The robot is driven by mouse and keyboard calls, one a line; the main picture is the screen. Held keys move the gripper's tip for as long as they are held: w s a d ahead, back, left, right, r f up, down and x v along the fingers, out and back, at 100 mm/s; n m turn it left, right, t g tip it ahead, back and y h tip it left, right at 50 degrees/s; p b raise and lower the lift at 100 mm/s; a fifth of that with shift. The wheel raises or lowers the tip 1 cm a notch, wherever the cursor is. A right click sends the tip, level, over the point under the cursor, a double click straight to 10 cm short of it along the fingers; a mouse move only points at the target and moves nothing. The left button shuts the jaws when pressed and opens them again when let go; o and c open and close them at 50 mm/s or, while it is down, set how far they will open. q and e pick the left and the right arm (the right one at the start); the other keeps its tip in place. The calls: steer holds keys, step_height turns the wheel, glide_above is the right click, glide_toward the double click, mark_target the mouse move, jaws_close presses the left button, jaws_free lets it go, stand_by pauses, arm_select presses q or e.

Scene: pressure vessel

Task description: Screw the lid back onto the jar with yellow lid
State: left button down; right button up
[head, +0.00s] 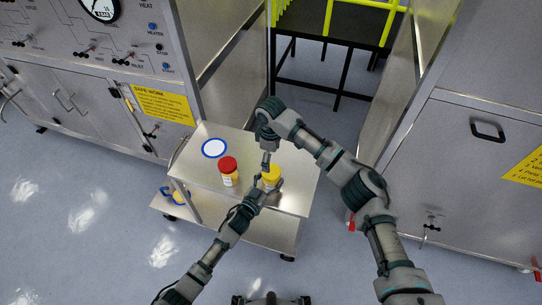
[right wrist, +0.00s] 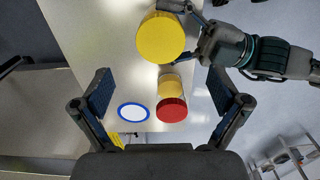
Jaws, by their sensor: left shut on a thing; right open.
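The jar with the yellow lid (head: 272,172) stands on the cart top, near its right part. Its round yellow lid (right wrist: 160,37) fills the upper middle of the right wrist view; whether it is screwed tight I cannot tell. My left gripper (head: 262,184) is shut on this jar from its near side; its fingers (right wrist: 197,28) also show beside the lid in the right wrist view. My right gripper (right wrist: 158,74) is open and empty, pointing down above the cart. In the head view it (head: 266,165) hangs close over the yellow-lidded jar, partly hiding it.
A jar with a red lid (head: 228,167) stands just left of the yellow one. A white disc with a blue rim (head: 214,148) lies behind it on the cart (head: 205,180). A blue and yellow item (head: 176,196) sits on the lower shelf. Metal cabinets stand on both sides.

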mark_target(271, 171)
steer(key=shift+f, duration=4)
steer(key=c, duration=1.2)
steer(key=o, duration=1.2)
steer(key=shift+o, duration=0.2)
steer(key=shift+r, duration=0.1)
step_height(271, 171, up, 12)
